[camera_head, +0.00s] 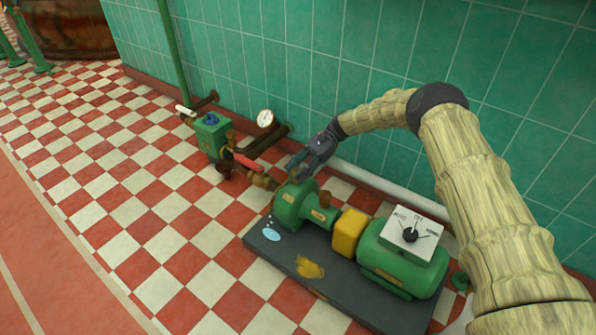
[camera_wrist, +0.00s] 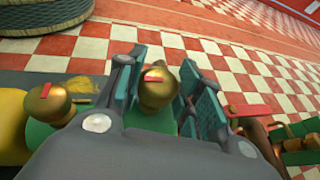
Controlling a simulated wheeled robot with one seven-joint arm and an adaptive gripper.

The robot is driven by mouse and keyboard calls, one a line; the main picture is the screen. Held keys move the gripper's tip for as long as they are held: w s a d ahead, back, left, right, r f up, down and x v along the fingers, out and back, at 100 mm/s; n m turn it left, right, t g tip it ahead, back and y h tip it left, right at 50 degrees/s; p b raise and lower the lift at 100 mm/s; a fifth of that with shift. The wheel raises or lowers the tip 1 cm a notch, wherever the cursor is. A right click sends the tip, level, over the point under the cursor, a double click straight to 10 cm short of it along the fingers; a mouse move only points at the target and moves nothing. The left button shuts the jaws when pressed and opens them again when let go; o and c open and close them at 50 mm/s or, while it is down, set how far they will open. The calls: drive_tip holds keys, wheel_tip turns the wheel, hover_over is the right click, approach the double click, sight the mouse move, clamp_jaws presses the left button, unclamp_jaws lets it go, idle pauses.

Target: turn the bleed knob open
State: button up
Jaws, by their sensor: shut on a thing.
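The bleed knob (camera_wrist: 156,86) is a round brass knob with a red mark on top, on the green pump (camera_head: 290,205). In the wrist view it stands between the fingers of my gripper (camera_wrist: 164,84), which are closed around it. In the head view my gripper (camera_head: 300,170) is at the back of the pump's top and hides this knob. A second brass knob (camera_wrist: 48,101) with a red mark shows to the left in the wrist view; in the head view it (camera_head: 325,198) sits on the pump's right part, clear of my gripper.
A yellow coupling guard (camera_head: 348,232) and a green motor (camera_head: 400,262) with a white dial box (camera_head: 412,232) share the dark base plate (camera_head: 345,302). A red lever (camera_head: 247,162), green valve box (camera_head: 211,135) and gauge (camera_head: 265,118) stand left. Checkered floor in front is clear.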

sight(298, 170)
drive_tip(key=shift+s, duration=0.15)
drive_tip(key=o, duration=1)
drive_tip(key=shift+o, duration=0.2)
wheel_tip(298, 170, up, 10)
drive_tip(key=shift+f, duration=0.1)
